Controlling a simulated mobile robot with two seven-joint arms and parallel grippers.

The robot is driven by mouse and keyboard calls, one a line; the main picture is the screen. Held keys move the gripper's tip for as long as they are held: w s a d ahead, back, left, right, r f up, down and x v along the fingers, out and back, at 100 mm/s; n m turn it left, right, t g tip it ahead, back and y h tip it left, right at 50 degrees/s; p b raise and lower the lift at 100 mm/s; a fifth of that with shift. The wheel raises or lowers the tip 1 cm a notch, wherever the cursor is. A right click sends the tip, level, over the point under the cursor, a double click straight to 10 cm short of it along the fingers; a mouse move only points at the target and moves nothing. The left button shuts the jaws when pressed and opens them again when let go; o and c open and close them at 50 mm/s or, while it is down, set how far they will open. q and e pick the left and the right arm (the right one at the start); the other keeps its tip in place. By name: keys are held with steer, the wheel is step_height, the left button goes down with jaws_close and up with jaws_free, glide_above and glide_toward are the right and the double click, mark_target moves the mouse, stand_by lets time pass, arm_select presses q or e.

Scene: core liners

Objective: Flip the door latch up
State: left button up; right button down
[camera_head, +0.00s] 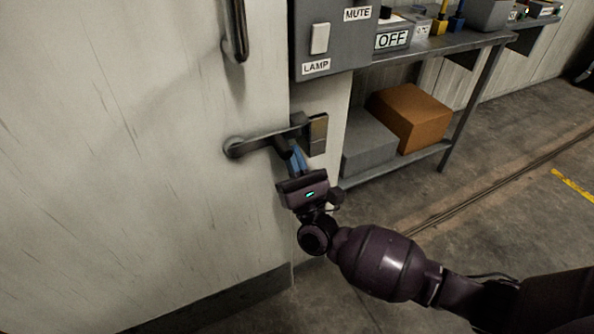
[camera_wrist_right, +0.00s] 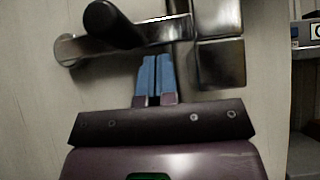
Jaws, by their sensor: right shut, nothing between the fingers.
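The door latch (camera_head: 262,143) is a metal bar on the pale door (camera_head: 150,150). It runs from a round pivot at its left to a keeper plate (camera_head: 318,134) at its right, and lies nearly level, its right end slightly higher. A dark knob stands out from the bar; the latch also shows in the right wrist view (camera_wrist_right: 75,50). My right gripper (camera_head: 297,156) is shut and empty, its blue fingertips just below the bar near the knob. In the right wrist view the fingertips (camera_wrist_right: 156,60) sit under the bar; I cannot tell whether they touch. My left gripper is not in view.
A dark door handle (camera_head: 238,30) is above the latch. A grey panel (camera_head: 340,45) with a lamp switch hangs to its upper right. A metal shelf (camera_head: 440,45) stands at right, with a brown box (camera_head: 410,115) and a grey box (camera_head: 366,145) on its lower level.

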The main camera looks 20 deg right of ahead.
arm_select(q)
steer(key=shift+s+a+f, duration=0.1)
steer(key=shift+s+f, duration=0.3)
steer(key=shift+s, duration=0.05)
arm_select(e)
steer(key=shift+r, duration=0.4)
